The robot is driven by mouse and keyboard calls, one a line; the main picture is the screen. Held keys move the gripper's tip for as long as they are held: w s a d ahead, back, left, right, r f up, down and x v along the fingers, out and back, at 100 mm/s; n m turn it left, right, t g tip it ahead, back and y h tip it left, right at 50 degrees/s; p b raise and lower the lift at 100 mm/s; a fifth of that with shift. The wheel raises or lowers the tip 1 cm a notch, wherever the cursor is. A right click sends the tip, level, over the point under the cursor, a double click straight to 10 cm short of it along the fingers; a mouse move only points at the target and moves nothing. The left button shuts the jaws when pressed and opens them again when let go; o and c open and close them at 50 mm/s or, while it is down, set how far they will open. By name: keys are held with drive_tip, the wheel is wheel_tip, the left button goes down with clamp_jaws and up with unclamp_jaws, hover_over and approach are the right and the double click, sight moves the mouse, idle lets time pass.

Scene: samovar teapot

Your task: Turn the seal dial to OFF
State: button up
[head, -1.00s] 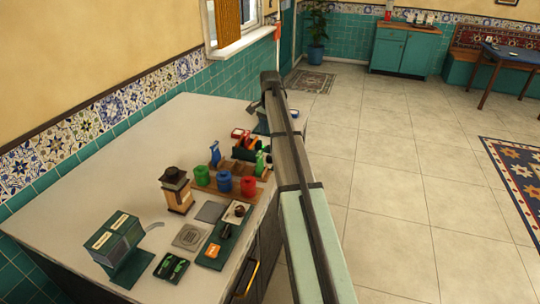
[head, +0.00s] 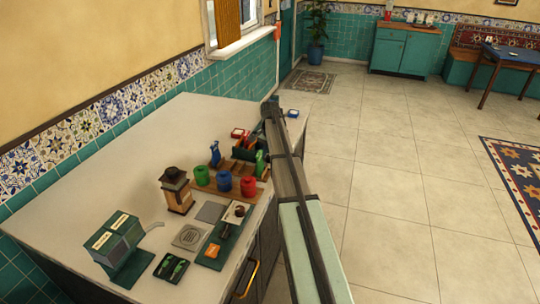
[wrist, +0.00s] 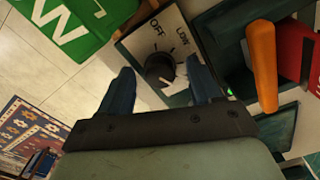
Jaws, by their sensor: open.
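The seal dial (wrist: 160,68) is a dark round knob on a pale panel (wrist: 143,40) marked OFF and LOW in the wrist view. OFF is at its upper left and LOW at its upper right. I cannot tell for sure which mark the knob points to. My gripper (wrist: 159,72) is open, with one dark blue finger on each side of the dial in the picture. I see no clear contact between fingers and knob. In the head view my arm hides the gripper and the dial.
In the wrist view an orange handle (wrist: 262,65) and a red part (wrist: 296,55) stand right of the dial. A green sign (wrist: 80,22) is at the upper left. In the head view, green, blue and red spools (head: 224,181) and a small lantern-like object (head: 176,190) stand on the counter (head: 110,175).

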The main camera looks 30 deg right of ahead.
drive_tip(key=c, duration=1)
drive_tip(key=shift+c, duration=0.2)
